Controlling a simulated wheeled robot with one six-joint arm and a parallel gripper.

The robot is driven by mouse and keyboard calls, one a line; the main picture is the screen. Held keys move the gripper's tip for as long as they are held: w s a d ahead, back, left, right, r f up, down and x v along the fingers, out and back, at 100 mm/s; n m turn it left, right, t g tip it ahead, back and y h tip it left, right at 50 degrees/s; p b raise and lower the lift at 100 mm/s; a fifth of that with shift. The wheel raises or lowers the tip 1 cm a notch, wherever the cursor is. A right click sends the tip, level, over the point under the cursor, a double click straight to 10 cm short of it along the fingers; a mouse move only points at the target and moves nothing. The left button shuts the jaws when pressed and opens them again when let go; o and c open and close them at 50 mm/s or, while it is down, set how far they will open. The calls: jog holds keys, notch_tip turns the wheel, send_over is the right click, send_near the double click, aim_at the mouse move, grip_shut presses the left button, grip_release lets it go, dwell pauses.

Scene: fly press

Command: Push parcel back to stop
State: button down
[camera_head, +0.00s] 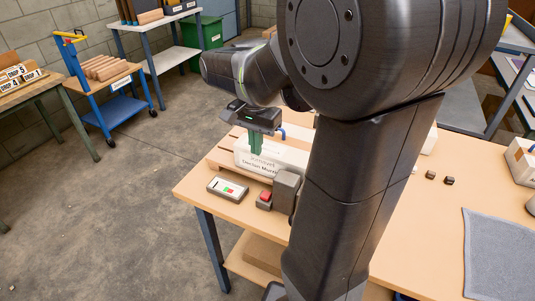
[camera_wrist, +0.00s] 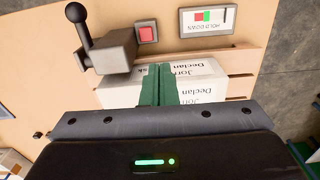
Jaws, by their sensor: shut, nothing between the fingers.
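The parcel is a white box (camera_head: 285,158) with black printed names, lying on a wooden board (camera_head: 222,160) on the table. It also shows in the wrist view (camera_wrist: 203,70), partly hidden behind my fingers. My gripper (camera_head: 256,151) has green fingers pressed together, empty, pointing down at the parcel's left part in the head view. In the wrist view the shut fingers (camera_wrist: 157,70) overlap the middle of the box; I cannot tell whether they touch it. I cannot make out the stop.
A grey block with a black ball lever (camera_wrist: 105,45) stands close beside the parcel. Near it are a red button (camera_wrist: 146,34) and a panel marked HOLD DOWN (camera_wrist: 208,21). A grey cloth (camera_head: 495,245) and small dark blocks (camera_head: 431,174) lie at the right.

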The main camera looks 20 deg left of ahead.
aim_at(273, 147)
jog(key=w+f, duration=0.1)
jog(key=f, duration=0.2)
jog(key=w+f, duration=0.1)
jog(key=f, duration=0.2)
jog(key=w+f, duration=0.1)
jog(key=f, duration=0.2)
jog(key=shift+d+f+p, duration=0.1)
jog(key=shift+f+p, duration=0.05)
jog(key=shift+p, duration=0.2)
jog(key=shift+w, duration=0.5)
jog(key=w, duration=0.4)
jog(key=w+p, duration=0.1)
jog(key=shift+w+d, duration=0.3)
jog(key=shift+w, duration=0.1)
